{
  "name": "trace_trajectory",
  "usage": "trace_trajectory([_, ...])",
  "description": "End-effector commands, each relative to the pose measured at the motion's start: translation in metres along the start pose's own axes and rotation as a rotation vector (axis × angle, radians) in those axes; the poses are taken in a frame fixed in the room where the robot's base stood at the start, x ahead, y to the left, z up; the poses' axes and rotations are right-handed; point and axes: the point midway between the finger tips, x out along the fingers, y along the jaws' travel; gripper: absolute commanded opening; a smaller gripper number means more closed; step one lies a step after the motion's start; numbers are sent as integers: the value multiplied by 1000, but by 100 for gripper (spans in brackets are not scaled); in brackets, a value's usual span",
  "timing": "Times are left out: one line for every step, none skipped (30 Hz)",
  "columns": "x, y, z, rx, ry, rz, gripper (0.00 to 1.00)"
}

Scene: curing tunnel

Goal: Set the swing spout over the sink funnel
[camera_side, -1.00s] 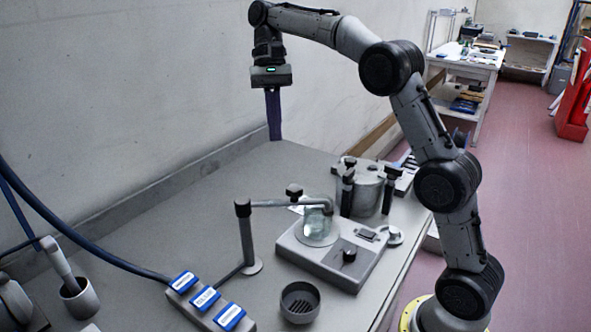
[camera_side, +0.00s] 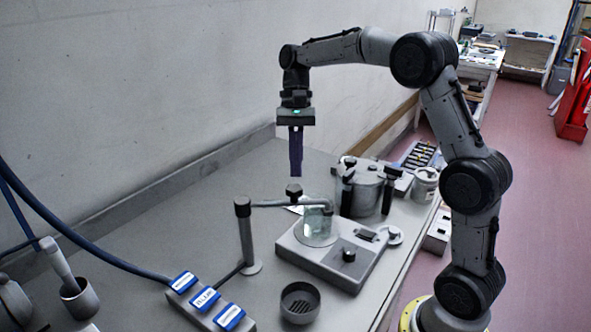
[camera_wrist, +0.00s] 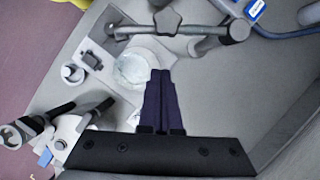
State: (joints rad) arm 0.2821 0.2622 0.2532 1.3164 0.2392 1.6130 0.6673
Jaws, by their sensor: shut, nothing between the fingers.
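The swing spout (camera_side: 275,203) is a thin grey horizontal arm on an upright post with a dark collar. A dark knob (camera_side: 294,190) stands on the arm. The spout's bent outlet end is over a glass beaker (camera_side: 319,226) on a grey hotplate-like unit. The spout and its knob also show in the wrist view (camera_wrist: 205,29). The sink funnel (camera_side: 300,302) is a dark round cup with a slotted bottom, in front of the spout post and apart from the outlet. My gripper (camera_side: 296,175) points down just above the knob, shut and empty; its fingers show in the wrist view (camera_wrist: 162,75).
The grey unit (camera_side: 333,262) with a knob sits under the beaker. A metal pot (camera_side: 367,187) with dark clamps stands behind it. A strip with blue labels (camera_side: 206,300) lies left of the funnel. A mortar and pestle (camera_side: 78,298) stands at far left. The bench behind the spout is clear.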

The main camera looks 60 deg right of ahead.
Motion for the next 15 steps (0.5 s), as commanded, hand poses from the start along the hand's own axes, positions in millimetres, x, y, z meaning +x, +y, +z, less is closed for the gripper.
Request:
trace_trajectory([0, -1, 10, -6, 5, -3, 0])
trace_trajectory([2, -1, 14, -6, 6, -3, 0])
trace_trajectory([3, -1, 18, -6, 6, -4, 0])
trace_trajectory([5, -1, 20, -5, 5, -3, 0])
trace_trajectory([6, -1, 23, -5, 5, -3, 0])
trace_trajectory([7, -1, 26, -4, 5, -3, 0])
trace_trajectory([8, -1, 28, -4, 5, -3, 0])
trace_trajectory([8, -1, 29, -4, 4, -3, 0])
trace_trajectory([9, -1, 30, -3, 4, -3, 0])
trace_trajectory([9, -1, 31, -3, 4, -3, 0])
trace_trajectory([9, -1, 31, -3, 4, -3, 0])
trace_trajectory([10, -1, 32, -3, 4, -3, 0])
trace_trajectory([10, -1, 32, -3, 4, -3, 0])
trace_trajectory([10, -1, 32, -3, 4, -3, 0])
trace_trajectory([10, -1, 32, -3, 4, -3, 0])
